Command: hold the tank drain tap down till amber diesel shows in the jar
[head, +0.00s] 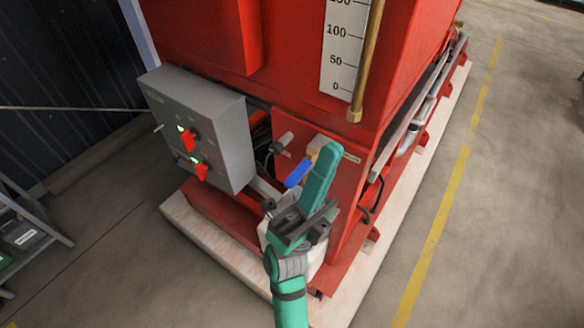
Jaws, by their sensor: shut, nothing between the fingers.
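The drain tap has a blue lever (298,174) that slants down to the left from a brass fitting (311,153) on the red tank's lower front. My gripper (326,150) is shut, its green fingers together, with nothing held. It points up and away, just right of the blue lever and over part of the fitting; I cannot tell whether it touches the tap. A whitish container (318,258) stands low behind my gripper and wrist, mostly hidden. I cannot tell whether it is the jar, and no amber liquid shows.
A grey control box (200,130) with two red switches and green lights is left of the tap. A brass-edged gauge (345,50) is above. A pale plinth (215,238) runs underneath. A shelf (30,235) is at far left. Floor at right is clear.

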